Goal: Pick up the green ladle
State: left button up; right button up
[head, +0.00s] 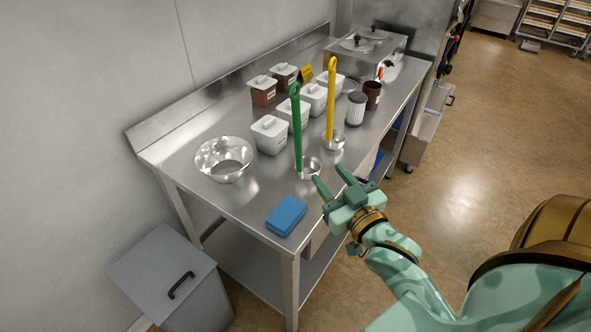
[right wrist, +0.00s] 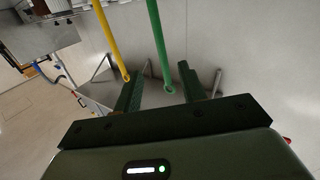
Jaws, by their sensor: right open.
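The green ladle (head: 297,130) stands upright on the steel table, its long green handle rising from a steel bowl near the table's front edge. Its handle also shows in the right wrist view (right wrist: 157,42), with the handle's end appearing between the finger tips in the picture. My right gripper (head: 328,174) is open and empty, just to the right of the ladle's bowl in the head view and apart from the handle. Its two dark fingers show in the right wrist view (right wrist: 159,78). My left gripper is not in view.
A yellow-handled ladle (head: 331,100) stands close on the right. A steel mixing bowl (head: 223,172), a blue block (head: 286,216) and lidded white tubs (head: 269,135) are nearby. A grey bin (head: 165,272) stands by the table. The table (head: 245,202) is bare between bowl and blue block.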

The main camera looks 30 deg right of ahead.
send_near(300, 138)
jog(key=w, duration=0.3)
jog(key=w+b, duration=0.1)
jog(key=w, duration=0.1)
jog(key=shift+w+d+f, duration=0.1)
jog(key=shift+d+f, duration=0.05)
jog(key=shift+d, duration=0.2)
jog(key=shift+w+d, duration=0.15)
jog(key=shift+w, duration=0.4)
jog(key=w+b, duration=0.1)
jog(key=w, duration=0.3)
jog(key=shift+d, duration=0.1)
jog(key=shift+w+d, duration=0.1)
jog(key=shift+w, duration=0.25)
jog(key=shift+s, duration=0.1)
jog(key=shift+c, duration=0.9)
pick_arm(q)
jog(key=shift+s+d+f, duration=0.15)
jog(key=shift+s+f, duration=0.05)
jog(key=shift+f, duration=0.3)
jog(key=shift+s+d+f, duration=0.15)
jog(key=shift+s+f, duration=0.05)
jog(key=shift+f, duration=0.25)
pick_arm(e)
grip_shut()
